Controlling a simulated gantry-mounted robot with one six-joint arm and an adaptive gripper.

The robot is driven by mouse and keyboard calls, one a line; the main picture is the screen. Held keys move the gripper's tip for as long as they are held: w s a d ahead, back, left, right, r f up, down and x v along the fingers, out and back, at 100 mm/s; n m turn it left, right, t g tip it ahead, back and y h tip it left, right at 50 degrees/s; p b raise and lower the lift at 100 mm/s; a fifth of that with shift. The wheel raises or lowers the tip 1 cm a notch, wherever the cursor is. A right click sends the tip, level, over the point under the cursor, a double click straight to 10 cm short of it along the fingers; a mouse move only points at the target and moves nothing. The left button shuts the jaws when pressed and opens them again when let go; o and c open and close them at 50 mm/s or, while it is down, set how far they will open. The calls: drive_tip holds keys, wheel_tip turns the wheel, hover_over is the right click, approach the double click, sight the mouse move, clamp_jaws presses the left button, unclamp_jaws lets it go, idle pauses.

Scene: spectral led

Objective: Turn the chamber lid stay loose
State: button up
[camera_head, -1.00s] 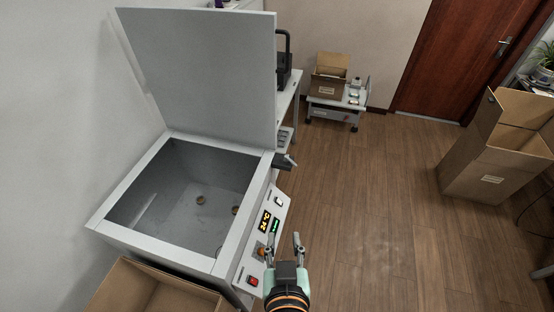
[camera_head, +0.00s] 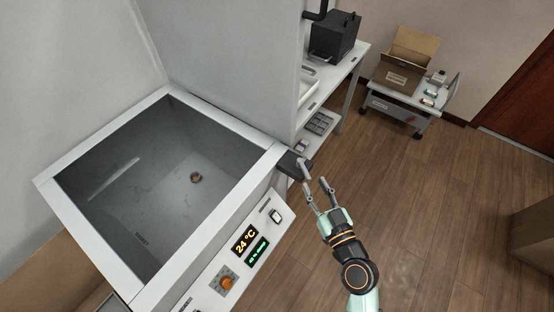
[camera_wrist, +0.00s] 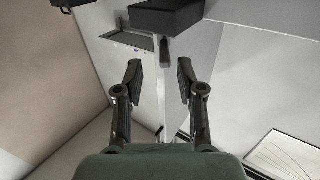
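The chamber (camera_head: 140,190) is an open grey box with its lid (camera_head: 225,60) standing raised. The lid stay (camera_head: 290,163) is a dark block with a short grey lever at the chamber's back right corner. In the wrist view a dark block (camera_wrist: 165,18), likely the stay, is at the top, with a small grey lever (camera_wrist: 165,52) hanging below it. My gripper (camera_head: 316,187) is open and empty, just right of and below the stay. Its fingertips (camera_wrist: 160,75) point at the lever, which appears between them and a little beyond, apparently untouched.
The front panel (camera_head: 235,265) has a 24 °C display, an orange knob and a switch. A bench with a black device (camera_head: 334,37) stands behind, and a cart (camera_head: 400,103) with a cardboard box farther back.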

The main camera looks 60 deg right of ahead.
sight(302, 164)
drive_tip(key=shift+w+a, duration=0.15)
drive_tip(key=shift+w, duration=0.05)
drive_tip(key=p+x, duration=0.1)
drive_tip(key=x, duration=0.6)
drive_tip(key=shift+w, duration=0.25)
clamp_jaws()
